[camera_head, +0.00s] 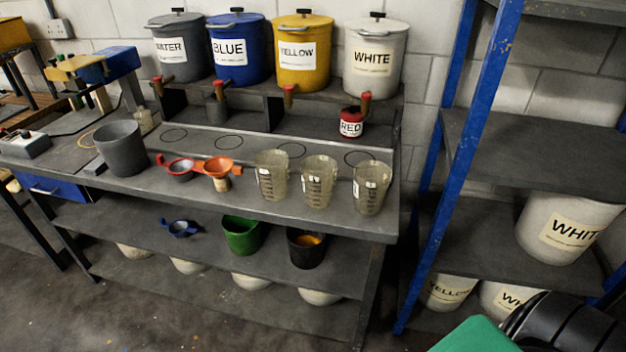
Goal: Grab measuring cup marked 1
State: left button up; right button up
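Three translucent measuring cups with dark graduation lines stand upright in a row on the workbench (225,200), toward its right end. They are the left cup (272,180), the middle cup (319,184) and the right cup (371,190). Each seems to carry a small white label, but the markings are too small to read, so I cannot tell which is marked 1. Neither of my grippers is in view, and nothing touches the cups.
A grey bucket (122,149), a red funnel (180,169) and an orange funnel (219,169) stand left of the cups. Paint drums with taps line the raised shelf behind, with a small red can (352,122). A blue-framed rack (475,130) stands close on the right.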

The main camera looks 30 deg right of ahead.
aim_at(373, 179)
jog(key=z, duration=1.35)
jog(key=i+l+u, duration=0.1)
jog(key=l, duration=0.25)
jog(key=i, duration=0.1)
